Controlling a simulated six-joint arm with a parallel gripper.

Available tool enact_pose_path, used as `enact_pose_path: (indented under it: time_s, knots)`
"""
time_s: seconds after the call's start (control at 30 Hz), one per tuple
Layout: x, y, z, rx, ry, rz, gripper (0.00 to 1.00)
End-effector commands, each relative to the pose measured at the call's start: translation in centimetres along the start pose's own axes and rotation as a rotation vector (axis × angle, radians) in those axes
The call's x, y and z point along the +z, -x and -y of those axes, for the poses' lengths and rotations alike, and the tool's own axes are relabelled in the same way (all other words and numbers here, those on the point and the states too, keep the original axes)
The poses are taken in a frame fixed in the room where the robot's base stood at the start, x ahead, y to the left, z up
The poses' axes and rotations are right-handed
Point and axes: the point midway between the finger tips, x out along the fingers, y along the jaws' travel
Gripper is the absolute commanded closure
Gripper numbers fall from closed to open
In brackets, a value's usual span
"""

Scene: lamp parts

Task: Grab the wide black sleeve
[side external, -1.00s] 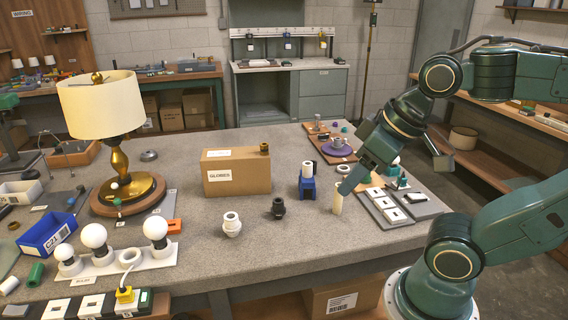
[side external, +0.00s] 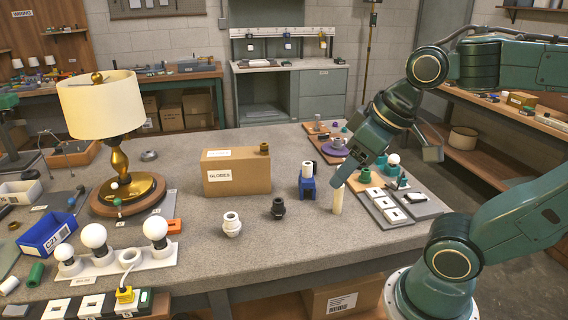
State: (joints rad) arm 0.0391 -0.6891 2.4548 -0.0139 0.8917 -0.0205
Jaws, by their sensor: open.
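A black, stepped, ring-like sleeve (side external: 278,208) stands upright on the grey table, right of a similar white sleeve (side external: 231,224). It is the only black part of this kind that I can make out. My gripper (side external: 338,183) is to the right of the black sleeve, clear of it and pointing down and left. It is just above a cream cylinder (side external: 338,203) and overlaps its top in this view. I cannot tell if they touch. My gripper is open; its far finger is hard to make out.
A cardboard box (side external: 237,175) labelled GLOBES stands behind the sleeves. A blue holder with a white cylinder (side external: 308,180) stands between the box and my gripper. A brass lamp (side external: 120,170) and a bulb rack (side external: 115,260) are at the left. The table in front of the sleeves is clear.

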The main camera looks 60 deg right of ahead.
Motion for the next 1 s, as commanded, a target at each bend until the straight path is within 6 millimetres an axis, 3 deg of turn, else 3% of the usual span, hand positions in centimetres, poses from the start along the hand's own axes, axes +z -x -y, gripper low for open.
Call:
enact_pose_path:
  time_s: [0.47,0.8,1.0]
  knots:
    - [-9.2,-2.5,-5.0,0.038,-0.025,0.041,0.45]
    - [-14.6,-6.3,-11.5,0.054,-0.047,0.066,0.45]
    - [-16.7,-9.1,-16.3,0.060,-0.063,0.079,0.45]
